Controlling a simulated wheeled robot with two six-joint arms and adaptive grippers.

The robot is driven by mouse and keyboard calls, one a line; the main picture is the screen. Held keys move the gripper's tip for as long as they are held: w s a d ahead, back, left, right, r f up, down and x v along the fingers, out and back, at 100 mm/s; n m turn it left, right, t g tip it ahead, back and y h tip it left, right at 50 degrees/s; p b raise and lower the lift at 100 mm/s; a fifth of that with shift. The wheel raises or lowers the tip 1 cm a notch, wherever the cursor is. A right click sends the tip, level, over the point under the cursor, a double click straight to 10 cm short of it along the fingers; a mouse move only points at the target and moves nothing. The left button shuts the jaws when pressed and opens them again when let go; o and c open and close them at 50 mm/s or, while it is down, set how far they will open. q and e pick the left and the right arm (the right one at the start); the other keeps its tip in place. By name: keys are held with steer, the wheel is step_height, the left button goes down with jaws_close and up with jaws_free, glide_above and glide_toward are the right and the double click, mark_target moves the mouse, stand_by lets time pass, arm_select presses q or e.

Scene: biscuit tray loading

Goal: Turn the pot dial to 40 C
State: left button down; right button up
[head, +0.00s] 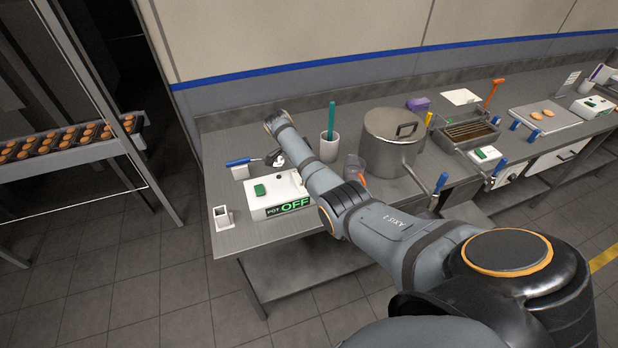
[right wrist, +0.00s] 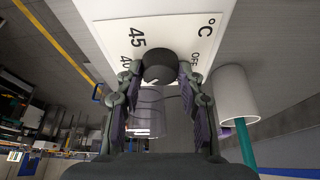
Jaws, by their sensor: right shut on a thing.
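The pot's control box (head: 275,198) is white, with a green button on top and a front display reading "POT OFF". It stands near the left end of the bench. In the right wrist view, the dark round dial (right wrist: 160,66) sits on a white face marked 45, 40, OFF and °C. A small pale mark shows at its lower edge in the picture; its exact setting is hard to read. My right gripper (right wrist: 159,78) is shut on the dial, one finger on each side. In the head view my right arm hides the dial. My left gripper is not in view.
The steel pot (head: 391,140) stands right of the box. A white cup (head: 330,150) with a teal handle in it and a clear jug (head: 355,166) stand between them. A small white holder (head: 223,218) is at the bench's left front edge.

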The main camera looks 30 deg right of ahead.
steer(key=m+b, duration=0.2)
steer(key=b, duration=0.1)
steer(key=m+g+y+b, duration=0.1)
steer(key=m+b, duration=0.1)
steer(key=b, duration=0.2)
steer(key=m+g+b, duration=0.1)
steer(key=m+b, duration=0.1)
steer(key=b, duration=0.1)
steer(key=shift+w+d+f+m+y, duration=0.1)
steer(key=shift+w+f+m+y, duration=0.05)
steer(key=shift+f+m+y, duration=0.2)
steer(key=shift+r+m+b, duration=0.3)
steer(key=shift+m+b, duration=0.25)
steer(key=shift+b, duration=0.45)
steer(key=shift+y, duration=0.25)
steer(key=o, duration=1.2)
steer(key=shift+g, duration=0.3)
